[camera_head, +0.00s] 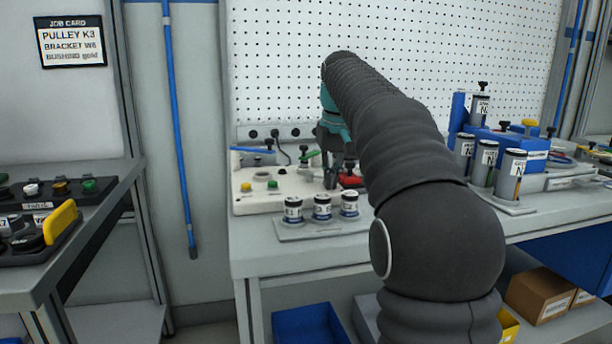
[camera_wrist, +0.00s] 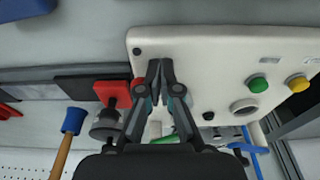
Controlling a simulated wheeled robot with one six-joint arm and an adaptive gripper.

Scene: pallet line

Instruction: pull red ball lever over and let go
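The cream control box (camera_head: 245,205) stands on the bench, with a green lever (camera_head: 310,154) and a blue lever (camera_head: 252,150) at its back. In the wrist view the box (camera_wrist: 215,50) fills the upper right. My gripper (camera_head: 331,182) points down at the right part of the box. In the wrist view its fingertips (camera_wrist: 159,66) are together over the box's face, with nothing clearly seen between them. The lever's shaft is not clearly seen.
A red block (camera_head: 350,181) lies just right of the box; it also shows in the wrist view (camera_wrist: 112,93). Labelled jars (camera_head: 322,207) stand on a plate in front. A blue rack (camera_head: 500,143) with more jars stands right. The front left bench edge is clear.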

